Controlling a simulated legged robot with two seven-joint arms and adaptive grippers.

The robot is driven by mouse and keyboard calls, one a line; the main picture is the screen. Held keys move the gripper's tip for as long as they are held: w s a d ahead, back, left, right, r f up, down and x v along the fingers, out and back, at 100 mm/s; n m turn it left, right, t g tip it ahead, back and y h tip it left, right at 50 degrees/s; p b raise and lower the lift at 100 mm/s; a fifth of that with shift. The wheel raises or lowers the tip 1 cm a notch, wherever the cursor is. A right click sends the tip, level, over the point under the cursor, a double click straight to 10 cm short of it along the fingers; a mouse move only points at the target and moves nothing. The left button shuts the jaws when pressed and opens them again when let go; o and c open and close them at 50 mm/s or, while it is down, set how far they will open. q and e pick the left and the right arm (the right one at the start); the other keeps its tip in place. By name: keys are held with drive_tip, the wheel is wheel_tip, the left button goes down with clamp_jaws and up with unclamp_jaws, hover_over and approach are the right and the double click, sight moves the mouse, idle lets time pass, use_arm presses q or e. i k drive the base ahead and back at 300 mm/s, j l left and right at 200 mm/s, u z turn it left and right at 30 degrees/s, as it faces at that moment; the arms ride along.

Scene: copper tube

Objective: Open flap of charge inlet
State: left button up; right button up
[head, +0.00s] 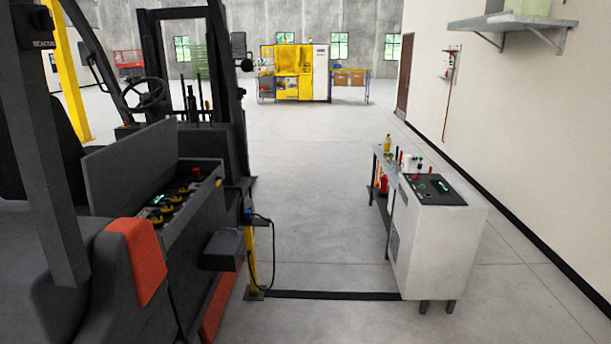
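A dark forklift (110,270) fills the left side of the head view. A dark grey box (222,249) sticks out from its side, low down, and may be the charge inlet. I cannot make out a flap or whether one is open. A yellow post (251,262) stands just right of the box, with a blue-and-black connector (248,215) at its top and a dark cable hanging down it. Neither of my grippers is in view.
A white cabinet (438,245) with a black control panel stands right of the forklift, beside a small bench (377,205) with bottles and tools. A black strip (330,295) crosses the floor between post and cabinet. The floor (320,220) between them is otherwise clear.

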sight(223, 242)
drive_tip(key=i, duration=2.2)
